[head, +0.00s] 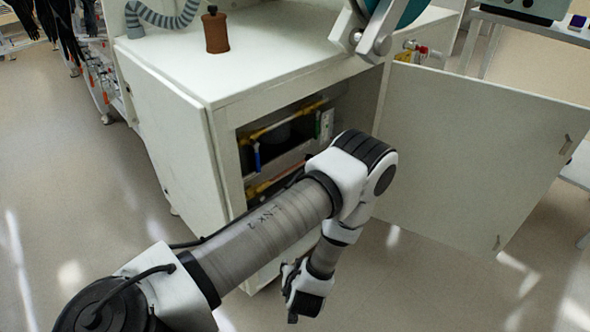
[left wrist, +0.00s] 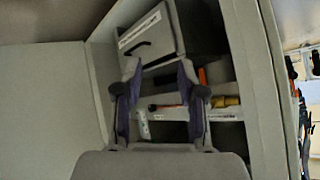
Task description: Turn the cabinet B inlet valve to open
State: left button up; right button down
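An open cabinet (head: 222,135) stands under the white bench, and its label is not readable. Inside, a yellow pipe (head: 272,127) carries a valve with a blue handle (head: 256,158) hanging down. A lower yellow fitting (head: 262,188) is partly hidden by my left arm. I cannot tell which valve is the inlet. My left gripper (head: 303,291) is low in front of the opening, touching nothing visible. In the left wrist view my left gripper (left wrist: 160,100) has its fingers apart and empty, facing the cabinet interior, where a yellow fitting (left wrist: 226,101) shows. My right gripper is not seen.
The cabinet door (head: 480,155) is swung wide open to the right of my left arm. A brown bottle (head: 215,32) and a grey hose (head: 165,17) are on the bench top (head: 270,55). The floor (head: 100,190) on the left is clear.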

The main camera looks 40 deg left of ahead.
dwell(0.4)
pick_arm(q)
jog(key=s+d+m+g+h, duration=0.3)
jog(key=s+d+h, duration=0.15)
jog(key=s, duration=0.35)
jog(key=s+d+m+g+h, duration=0.2)
jog(key=s+d+h, duration=0.1)
jog(key=s+d, duration=0.3)
notch_tip(320, 180, up, 28)
jog(key=s+m+g+p, duration=0.1)
jog(key=s+p, duration=0.1)
jog(key=p, duration=2.6)
jog(key=shift+s+a+f, duration=0.15)
jog(key=shift+s+a, duration=0.2)
jog(key=c, duration=0.5)
grip_shut()
jog(key=shift+w+f, duration=0.1)
jog(key=shift+f, duration=0.05)
